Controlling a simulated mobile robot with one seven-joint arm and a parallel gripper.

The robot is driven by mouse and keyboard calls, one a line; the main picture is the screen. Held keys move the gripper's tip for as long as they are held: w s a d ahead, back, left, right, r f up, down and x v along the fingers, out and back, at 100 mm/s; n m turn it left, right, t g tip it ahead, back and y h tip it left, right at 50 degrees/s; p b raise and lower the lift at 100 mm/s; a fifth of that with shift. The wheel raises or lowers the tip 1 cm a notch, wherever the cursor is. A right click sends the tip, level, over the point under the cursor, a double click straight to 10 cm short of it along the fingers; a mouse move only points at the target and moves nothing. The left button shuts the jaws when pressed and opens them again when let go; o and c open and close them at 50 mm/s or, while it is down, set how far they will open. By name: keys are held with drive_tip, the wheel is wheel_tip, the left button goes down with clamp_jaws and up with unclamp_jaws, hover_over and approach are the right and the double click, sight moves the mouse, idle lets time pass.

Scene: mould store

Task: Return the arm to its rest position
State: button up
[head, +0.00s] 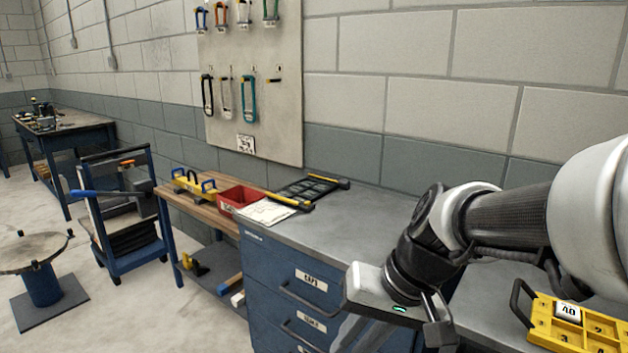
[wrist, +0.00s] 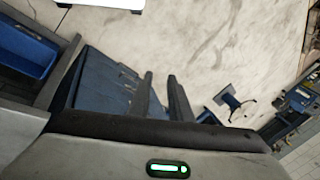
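My gripper (head: 402,335) hangs at the front edge of the grey-topped cabinet in the head view, pointing down, with my arm reaching in from the right. In the wrist view the two dark fingers of my gripper (wrist: 160,76) stand apart with a gap between them. Nothing is held between them. The fingertips are partly cut off or hard to make out in the head view.
The grey worktop (head: 345,222) over blue drawers (head: 290,290) lies below my arm. A yellow organiser (head: 575,325) is at the right, near my arm. A black rack (head: 308,188), red bin (head: 238,197) and blue cart (head: 130,255) are left. Open floor (wrist: 215,45) shows beyond the fingers.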

drive_tip(key=s+d+r+t+h, duration=0.4)
drive_tip(key=s+d+r, duration=0.15)
drive_tip(key=d, duration=0.25)
wheel_tip(320, 180, up, 20)
drive_tip(key=p, duration=1.9)
drive_tip(key=shift+s+f+p, duration=0.2)
drive_tip(key=shift+s+p, duration=0.05)
drive_tip(key=shift+p, duration=0.15)
drive_tip(key=shift+d, duration=0.1)
drive_tip(key=shift+o, duration=1.3)
drive_tip(key=shift+s, duration=0.1)
